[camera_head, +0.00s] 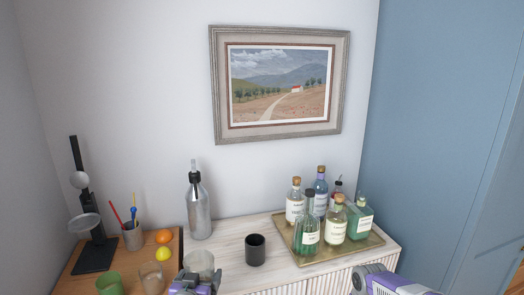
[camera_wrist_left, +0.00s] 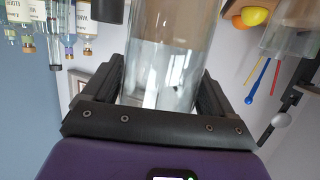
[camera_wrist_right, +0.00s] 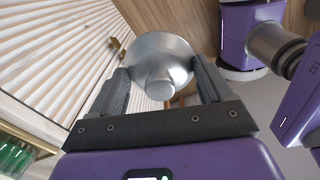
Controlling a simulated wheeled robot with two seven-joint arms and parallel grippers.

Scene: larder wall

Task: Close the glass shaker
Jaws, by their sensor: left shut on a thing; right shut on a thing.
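The clear glass of the shaker (camera_head: 200,263) stands out at the bottom centre of the head view. My left gripper (camera_head: 192,287) is shut on it; in the left wrist view the glass (camera_wrist_left: 165,60) fills the space between the fingers (camera_wrist_left: 158,85). A silver metal piece that looks like the shaker's lid (camera_wrist_right: 160,62) is between the fingers of my right gripper (camera_wrist_right: 160,85), which is shut on it. In the head view only part of my right arm shows at the bottom right; the lid is out of that view. Glass and lid are apart.
A black cup (camera_head: 255,250) stands on the pale cabinet top. A gilt tray (camera_head: 312,260) with several bottles is at the right. A steel siphon bottle (camera_head: 198,208) stands behind. The wooden board (camera_head: 174,246) at the left carries fruit, a tumbler (camera_head: 152,277) and a green cup (camera_head: 109,284).

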